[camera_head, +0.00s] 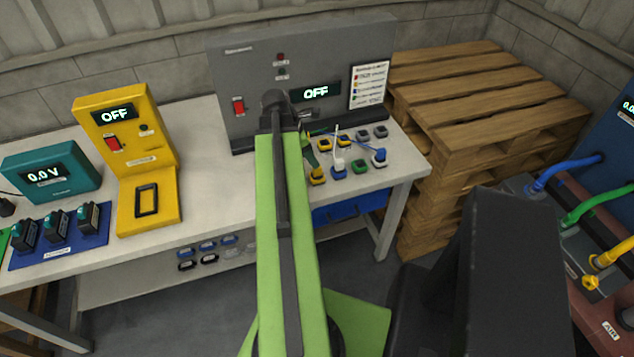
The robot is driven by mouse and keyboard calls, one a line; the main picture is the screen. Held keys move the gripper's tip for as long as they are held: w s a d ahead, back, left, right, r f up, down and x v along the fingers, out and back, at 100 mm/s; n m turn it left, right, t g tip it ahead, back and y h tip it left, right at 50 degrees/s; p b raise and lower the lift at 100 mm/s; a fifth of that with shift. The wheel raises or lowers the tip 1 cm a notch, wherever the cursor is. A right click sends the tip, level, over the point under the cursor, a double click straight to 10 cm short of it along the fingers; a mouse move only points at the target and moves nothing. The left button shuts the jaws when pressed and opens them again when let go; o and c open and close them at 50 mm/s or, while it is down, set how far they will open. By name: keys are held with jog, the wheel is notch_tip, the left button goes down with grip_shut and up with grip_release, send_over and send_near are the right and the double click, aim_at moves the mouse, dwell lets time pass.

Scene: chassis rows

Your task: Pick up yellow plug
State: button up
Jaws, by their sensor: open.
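A yellow plug (609,256) on a yellow cable sits at the right edge, at the reddish unit. A small yellow piece (317,177) also sits in the front row of coloured pieces on the bench; I cannot tell if it is a plug or a socket. My green arm reaches up over the bench, and my gripper (309,126) is at its far end in front of the grey panel. It is open, small and partly hidden by the arm. It is above and behind the small yellow piece and far from the yellow-cabled plug.
The grey panel (235,75) reading OFF stands at the back of the bench (215,190). A yellow unit (160,120) and a teal meter (75,160) are on the left. Stacked pallets (480,100) stand right of the bench. Blue (565,172) and green (605,203) cables run at the far right.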

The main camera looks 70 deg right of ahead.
aim_at(317, 172)
jog(key=shift+x, duration=0.9)
jog(key=b+x, duration=0.5)
jog(key=shift+w+f, duration=0.2)
jog(key=shift+r, duration=0.15)
grip_shut()
